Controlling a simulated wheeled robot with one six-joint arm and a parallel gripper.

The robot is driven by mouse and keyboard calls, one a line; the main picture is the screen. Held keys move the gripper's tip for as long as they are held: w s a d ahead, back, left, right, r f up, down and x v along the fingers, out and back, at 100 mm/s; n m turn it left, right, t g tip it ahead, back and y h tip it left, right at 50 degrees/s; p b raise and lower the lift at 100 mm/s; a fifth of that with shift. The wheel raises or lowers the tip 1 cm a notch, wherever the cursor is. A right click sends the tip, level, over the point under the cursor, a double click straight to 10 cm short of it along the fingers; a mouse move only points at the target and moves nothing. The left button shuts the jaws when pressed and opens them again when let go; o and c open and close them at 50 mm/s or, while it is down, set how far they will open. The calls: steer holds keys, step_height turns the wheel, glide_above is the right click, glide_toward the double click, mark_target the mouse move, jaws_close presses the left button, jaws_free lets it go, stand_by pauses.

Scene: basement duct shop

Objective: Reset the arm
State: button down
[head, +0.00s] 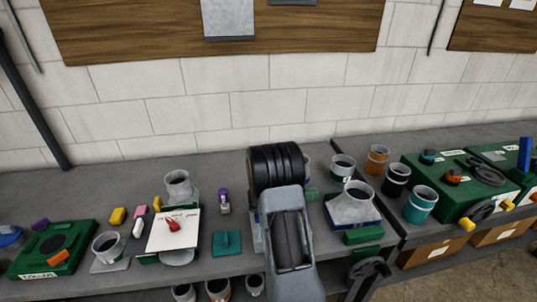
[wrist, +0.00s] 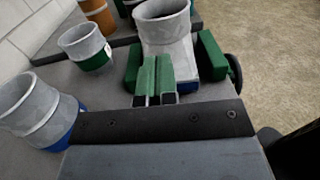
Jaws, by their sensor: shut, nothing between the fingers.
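My gripper (wrist: 155,72) shows in the wrist view as two green fingers lying side by side, shut and empty. In the head view its green tips (head: 311,195) show just right of my arm, above the bench; the rest of it is hidden behind the arm. The fingers point toward a grey duct fitting (head: 353,205) on a dark blue base. That fitting also shows beyond the fingertips in the wrist view (wrist: 165,30). I cannot tell the gap between them.
A grey collar (head: 342,168), an orange cup (head: 377,159) and a teal cup (head: 420,205) stand to the right, near a green box (head: 455,180). A white board (head: 173,231) with a red item sits left. The wall is behind.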

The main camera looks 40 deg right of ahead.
steer(key=s+a+r+m+t+y, duration=0.1)
steer(key=a+r+m+t+y, duration=0.2)
steer(key=a, duration=0.8)
steer(key=s+a+r+m+t+y, duration=0.1)
steer(key=a+r+m+t+y, duration=0.2)
steer(key=a, duration=0.8)
steer(key=s+a+r+m+t+y, duration=0.1)
steer(key=a+r+m+t+y, duration=0.2)
steer(key=a+m+t+y, duration=0.2)
steer(key=a+t+y, duration=0.2)
steer(key=a+y, duration=0.2)
steer(key=a, duration=0.2)
steer(key=shift+s+r+m+t, duration=0.2)
steer(key=shift+r+m+t, duration=0.1)
steer(key=shift+m, duration=0.1)
steer(key=shift+s+f, duration=0.1)
